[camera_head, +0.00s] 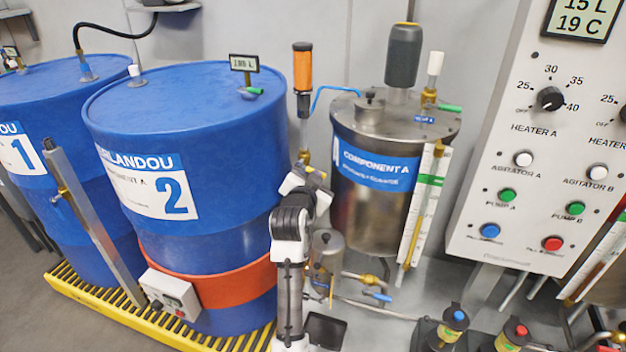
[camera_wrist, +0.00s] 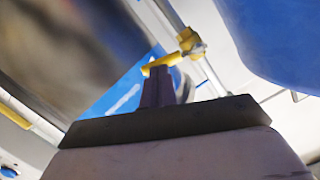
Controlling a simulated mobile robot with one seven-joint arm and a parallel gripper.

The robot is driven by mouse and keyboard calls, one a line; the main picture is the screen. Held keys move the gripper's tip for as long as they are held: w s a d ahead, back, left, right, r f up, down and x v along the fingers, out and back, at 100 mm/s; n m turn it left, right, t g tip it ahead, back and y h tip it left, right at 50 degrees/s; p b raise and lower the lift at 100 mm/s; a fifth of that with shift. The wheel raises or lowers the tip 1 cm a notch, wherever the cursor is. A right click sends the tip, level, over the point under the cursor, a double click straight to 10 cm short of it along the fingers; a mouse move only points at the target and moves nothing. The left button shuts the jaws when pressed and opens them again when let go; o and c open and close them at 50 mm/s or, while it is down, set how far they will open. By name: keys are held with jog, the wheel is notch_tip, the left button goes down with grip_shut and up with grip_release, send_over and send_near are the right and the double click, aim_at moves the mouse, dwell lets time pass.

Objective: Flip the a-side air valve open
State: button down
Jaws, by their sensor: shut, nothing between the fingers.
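A small valve with a yellow handle (camera_wrist: 160,63) and a brass body (camera_wrist: 190,42) sits on a grey pipe in the wrist view. No label on it is readable. In the head view a yellow part (camera_head: 318,173) shows just beyond my wrist, between blue drum 2 (camera_head: 210,130) and the Component A tank (camera_head: 345,215). My gripper (camera_wrist: 160,75) is shut and empty, its fingertips at the yellow handle. They overlap it in the picture; I cannot tell whether they touch. In the head view my arm hides the fingers.
A small metal pot (camera_head: 327,258) and a blue-handled valve (camera_head: 377,296) are low to the right. The control panel (camera_head: 535,120) is at the right. Drum 2 closely bounds the left side.

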jog(key=shift+w+a+f+m+t+y+b, duration=0.15)
jog(key=shift+a+f+m+t+y+b, duration=0.4)
jog(key=shift+m+b, duration=1.35)
jog(key=shift+w+a+f+m+t+h+b, duration=0.1)
jog(key=shift+w+a+f+m+b, duration=0.2)
jog(key=shift+f+m+b, duration=1.15)
jog(key=shift+w+a+f+m+t+y+b, duration=0.1)
jog(key=shift+a+f+m+t+y+b, duration=0.3)
jog(key=shift+m+b, duration=1.9)
jog(key=shift+r+n+b, duration=0.2)
jog(key=shift+n+b, duration=0.2)
jog(key=shift+n, duration=0.15)
